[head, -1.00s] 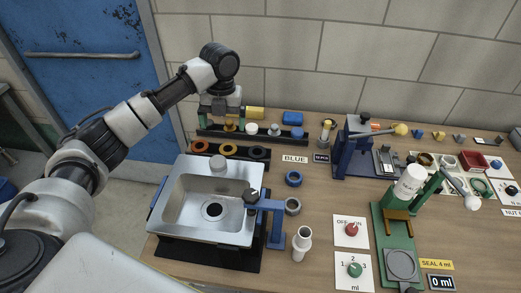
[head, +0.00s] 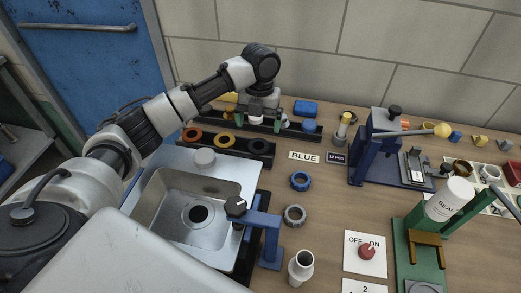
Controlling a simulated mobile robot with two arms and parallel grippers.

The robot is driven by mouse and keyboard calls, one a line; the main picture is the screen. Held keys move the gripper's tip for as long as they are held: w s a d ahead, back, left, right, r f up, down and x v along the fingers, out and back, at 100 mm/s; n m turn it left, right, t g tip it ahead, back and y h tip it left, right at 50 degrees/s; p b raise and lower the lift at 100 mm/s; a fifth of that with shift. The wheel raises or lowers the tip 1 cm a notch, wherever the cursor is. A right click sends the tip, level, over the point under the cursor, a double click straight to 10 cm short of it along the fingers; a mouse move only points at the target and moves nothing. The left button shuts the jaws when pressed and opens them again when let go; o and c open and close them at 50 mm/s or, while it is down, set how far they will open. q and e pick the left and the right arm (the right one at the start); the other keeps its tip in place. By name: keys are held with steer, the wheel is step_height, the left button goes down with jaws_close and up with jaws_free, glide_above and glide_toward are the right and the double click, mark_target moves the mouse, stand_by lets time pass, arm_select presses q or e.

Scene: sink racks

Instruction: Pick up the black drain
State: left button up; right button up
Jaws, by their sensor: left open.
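My left gripper (head: 265,114) is open and points down over the back rack (head: 225,122), with its fingers spread around the middle slots. A white round piece (head: 255,119) sits between the fingers, and a blue piece (head: 308,126) stands to the right of them. A dark piece in the rack near the right finger may be the black drain, but the gripper partly hides it, so I cannot tell its exact outline. A black ring (head: 258,146) lies in the front rack, beside a yellow ring (head: 225,142) and an orange ring (head: 191,134). My right gripper is out of view.
A steel sink (head: 168,212) with a dark drain hole stands front left, and a white cap (head: 204,157) lies on its back rim. A blue clamp stand (head: 271,235) is at its right. A blue press (head: 375,150) stands right.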

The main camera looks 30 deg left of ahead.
mark_target(259, 147)
arm_select(q)
steer(key=shift+s+d+f+p, duration=0.1)
steer(key=shift+s+f+p, duration=0.15)
steer(key=shift+f, duration=1.15)
steer(key=shift+s+d+f+p, duration=0.15)
steer(key=shift+s+f, duration=0.05)
steer(key=shift+f, duration=1.25)
steer(key=shift+s+d+f+p, duration=0.1)
steer(key=shift+s+f+p, duration=0.15)
steer(key=shift+f, duration=1.15)
steer(key=c, duration=1.1)
